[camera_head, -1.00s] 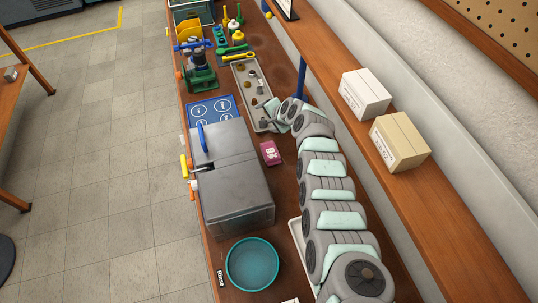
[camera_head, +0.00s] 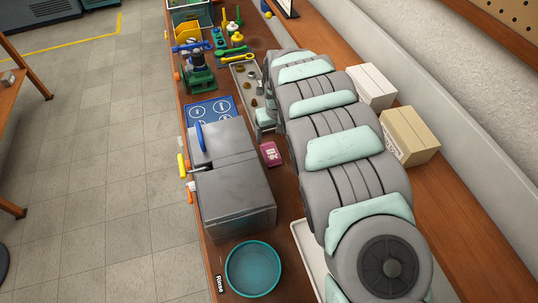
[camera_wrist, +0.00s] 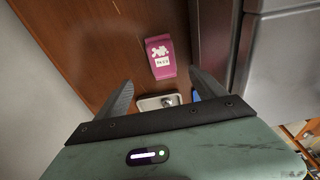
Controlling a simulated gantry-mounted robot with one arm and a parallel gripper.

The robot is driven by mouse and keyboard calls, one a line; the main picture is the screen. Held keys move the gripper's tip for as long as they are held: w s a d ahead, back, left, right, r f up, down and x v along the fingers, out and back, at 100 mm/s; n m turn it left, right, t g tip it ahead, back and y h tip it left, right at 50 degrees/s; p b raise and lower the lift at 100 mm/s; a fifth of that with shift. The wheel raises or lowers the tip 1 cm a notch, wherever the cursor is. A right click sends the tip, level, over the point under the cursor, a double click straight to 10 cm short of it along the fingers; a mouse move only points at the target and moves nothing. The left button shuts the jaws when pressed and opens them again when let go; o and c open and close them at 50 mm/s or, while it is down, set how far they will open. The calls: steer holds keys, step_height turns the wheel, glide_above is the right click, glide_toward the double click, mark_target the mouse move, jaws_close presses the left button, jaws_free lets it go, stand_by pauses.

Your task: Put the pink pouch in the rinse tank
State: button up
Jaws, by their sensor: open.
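The pink pouch (camera_head: 270,154) lies flat on the wooden bench, just right of the grey metal box. In the wrist view the pouch (camera_wrist: 160,57) lies beyond my fingertips, between them in the picture and clear of both. My gripper (camera_wrist: 163,95) is open and empty. In the head view my arm hides most of the gripper, which is near the metal tray. The rinse tank is a round teal basin (camera_head: 253,268) at the near end of the bench, beside a "Rinse" label (camera_head: 220,284). It looks empty.
The grey metal box (camera_head: 233,193) with a blue handle stands between pouch and basin. A metal tray (camera_head: 238,82) with small parts lies behind. A green fixture (camera_head: 197,72) stands at the back left. Two boxes (camera_head: 408,135) sit on the right shelf.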

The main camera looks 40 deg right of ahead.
mark_target(271, 151)
step_height(271, 151, down, 3)
steer(key=shift+w+r+b, duration=0.1)
steer(key=shift+w+b, duration=0.05)
steer(key=shift+b, duration=1.05)
steer(key=shift+f+p, duration=0.45)
steer(key=shift+f, duration=0.35)
steer(key=shift+w+f+p, duration=0.3)
steer(key=shift+f+p, duration=0.05)
steer(key=shift+f, duration=0.5)
steer(key=f, duration=0.2)
steer(key=shift+w+a+f+p, duration=0.1)
steer(key=shift+w+f+p, duration=0.1)
steer(key=shift+f+p, duration=0.15)
steer(key=shift+w+f, duration=0.1)
steer(key=shift+f, duration=0.65)
steer(key=shift+c, duration=0.2)
jaws_close()
